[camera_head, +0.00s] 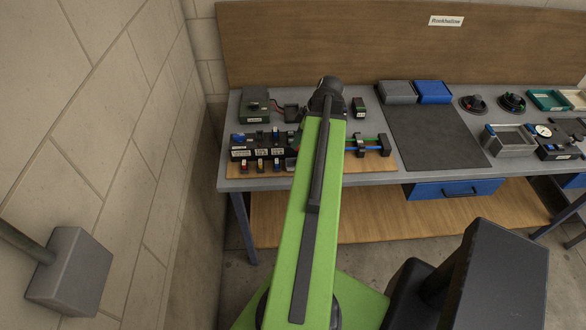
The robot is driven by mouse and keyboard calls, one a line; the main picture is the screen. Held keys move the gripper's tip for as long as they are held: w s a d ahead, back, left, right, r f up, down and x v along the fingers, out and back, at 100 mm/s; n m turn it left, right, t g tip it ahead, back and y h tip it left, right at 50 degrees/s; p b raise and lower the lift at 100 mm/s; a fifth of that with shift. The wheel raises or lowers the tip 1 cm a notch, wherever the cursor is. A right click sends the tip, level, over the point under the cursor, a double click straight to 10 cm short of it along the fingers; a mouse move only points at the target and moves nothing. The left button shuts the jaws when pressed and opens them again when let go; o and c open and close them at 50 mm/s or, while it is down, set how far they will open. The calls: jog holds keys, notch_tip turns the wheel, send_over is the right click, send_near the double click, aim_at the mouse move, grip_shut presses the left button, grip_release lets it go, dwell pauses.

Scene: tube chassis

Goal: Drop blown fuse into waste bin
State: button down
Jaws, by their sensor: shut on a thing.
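My green arm reaches over the bench, and its dark joint stands at the back edge. My gripper is hidden behind the arm, so I cannot see its fingers or anything in them. Left of the arm is a black fuse block (240,153) with white labels and small coloured pieces (262,166) along its front. I cannot make out which piece, if any, is the blown fuse. A grey bin (397,92) and a blue bin (433,92) stand side by side at the back. No bin is readably marked as waste.
The workbench holds a dark green box (255,106), a black mat (436,138) with clear space, a grey tray (513,146), a gauge (543,131) and a teal tray (549,100). A blue drawer (455,189) hangs below. A block wall (100,120) rises at left.

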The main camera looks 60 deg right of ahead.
notch_tip(320, 180, down, 3)
jog(key=shift+f+b, duration=0.15)
jog(key=shift+b, duration=0.95)
jog(key=c, duration=1.1)
grip_release()
jog(key=p+v, duration=1.6)
jog(key=v, duration=0.1)
jog(key=shift+r, duration=0.4)
